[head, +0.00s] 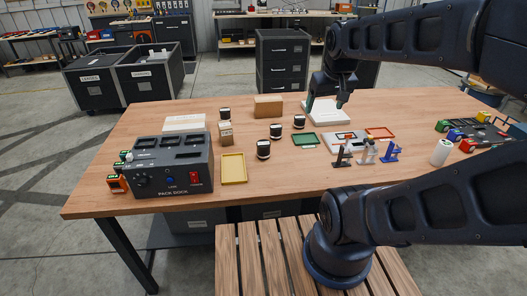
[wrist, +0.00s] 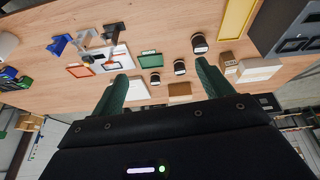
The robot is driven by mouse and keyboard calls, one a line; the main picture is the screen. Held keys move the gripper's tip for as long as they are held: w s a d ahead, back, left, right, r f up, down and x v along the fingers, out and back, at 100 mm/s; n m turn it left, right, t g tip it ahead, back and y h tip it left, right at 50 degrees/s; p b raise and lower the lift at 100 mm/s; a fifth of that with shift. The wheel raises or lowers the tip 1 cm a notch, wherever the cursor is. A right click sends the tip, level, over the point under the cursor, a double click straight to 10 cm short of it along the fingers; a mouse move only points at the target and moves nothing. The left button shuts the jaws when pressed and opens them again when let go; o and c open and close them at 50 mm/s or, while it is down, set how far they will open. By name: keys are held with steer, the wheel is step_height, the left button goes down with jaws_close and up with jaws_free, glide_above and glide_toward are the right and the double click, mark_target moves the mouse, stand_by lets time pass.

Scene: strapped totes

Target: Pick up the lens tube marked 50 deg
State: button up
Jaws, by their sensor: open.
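Several short black lens tubes with pale bands stand on the wooden table. The nearest tube (head: 263,149), a middle tube (head: 275,131) and a farther tube (head: 299,121) form a slanting row. Another similar dark piece (head: 224,114) shows at the small cardboard box; whether it is on or behind the box is unclear. The row also shows in the wrist view, with the nearest tube (wrist: 199,43) highest. I cannot read any marking, so I cannot tell which is 50 deg. My gripper (head: 325,103) is open and empty above the table's back, right of the row.
A pack dock (head: 173,168) and a yellow tray (head: 234,169) stand at left. Green (head: 306,139) and red trays (head: 379,132), small coloured stands (head: 389,152) and a white cylinder (head: 441,152) are at right. Cardboard boxes (head: 268,106) stand behind. The table's front middle is clear.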

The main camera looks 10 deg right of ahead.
steer(key=w+a+f+n+g, duration=0.1)
steer(key=w+f+n, duration=0.1)
steer(key=w+n, duration=0.15)
steer(key=w+a+f+n, duration=0.1)
steer(key=w+a+n, duration=0.1)
steer(key=w, duration=0.3)
steer(key=n+g, duration=0.3)
steer(key=n, duration=0.8)
glide_above(264, 143)
steer(key=f, duration=1.7)
steer(key=shift+s+d+f, duration=0.15)
steer(key=shift+d, duration=0.15)
steer(key=shift+n, duration=0.25)
step_height(264, 143, down, 6)
steer(key=shift+a+r, duration=0.1)
steer(key=shift+a+f, duration=0.15)
steer(key=shift+f, duration=1.2)
steer(key=shift+a+f, duration=0.15)
steer(key=shift+f, duration=1.15)
steer(key=c, duration=1.3)
